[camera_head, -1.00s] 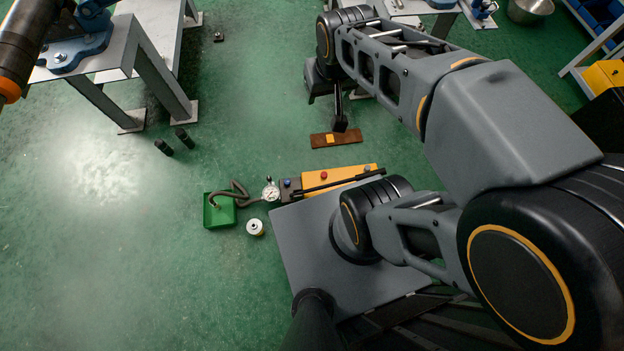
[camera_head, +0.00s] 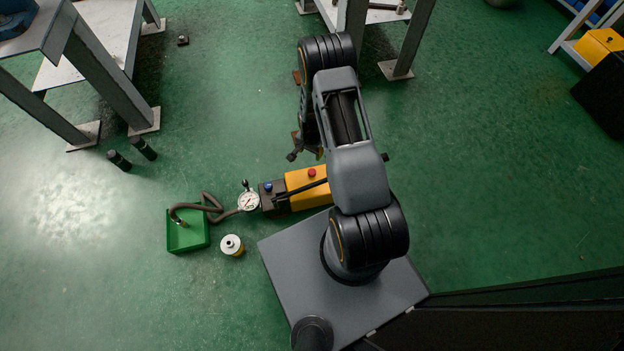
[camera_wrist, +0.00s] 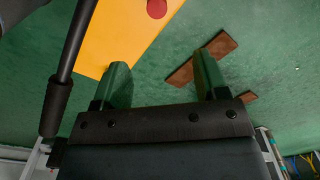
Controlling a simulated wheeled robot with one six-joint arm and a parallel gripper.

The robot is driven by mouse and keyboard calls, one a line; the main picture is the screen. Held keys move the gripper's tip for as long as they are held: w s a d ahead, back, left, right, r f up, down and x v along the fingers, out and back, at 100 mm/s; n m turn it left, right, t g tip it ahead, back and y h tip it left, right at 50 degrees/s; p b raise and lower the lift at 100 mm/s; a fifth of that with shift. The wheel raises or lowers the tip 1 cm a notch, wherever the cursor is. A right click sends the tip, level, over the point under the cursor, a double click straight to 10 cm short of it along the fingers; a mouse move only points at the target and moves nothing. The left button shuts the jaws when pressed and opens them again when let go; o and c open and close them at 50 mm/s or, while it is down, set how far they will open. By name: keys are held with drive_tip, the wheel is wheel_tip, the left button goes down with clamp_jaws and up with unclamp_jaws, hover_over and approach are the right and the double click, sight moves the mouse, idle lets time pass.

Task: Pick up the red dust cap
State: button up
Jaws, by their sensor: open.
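A round red cap (camera_head: 311,172), which looks like the red dust cap, sits on top of the yellow pump body (camera_head: 298,181) on the floor. In the wrist view the red cap (camera_wrist: 156,8) is at the top edge, partly cut off, on the yellow surface (camera_wrist: 125,35). My gripper (camera_wrist: 162,72) is open and empty in the wrist view. Its fingers are apart, with the cap beyond the fingertips and not between them. In the head view my arm hides much of the gripper, which hangs just behind the pump.
A blue cap (camera_head: 268,186) and a pressure gauge (camera_head: 249,201) are at the pump's left end. A hose runs to a green tray (camera_head: 187,246). A small can (camera_head: 232,245) stands nearby. A black handle (camera_wrist: 57,100) lies along the pump. Brown wood (camera_wrist: 203,58) lies on the floor.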

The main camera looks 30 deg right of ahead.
drive_tip(key=b, duration=0.3)
hover_over(312, 172)
wheel_tip(312, 172, down, 10)
drive_tip(key=shift+s+a, duration=0.1)
drive_tip(key=shift+f+b, duration=1.75)
drive_tip(key=shift+f, duration=1.6)
drive_tip(key=shift+r, duration=0.1)
drive_tip(key=c, duration=1)
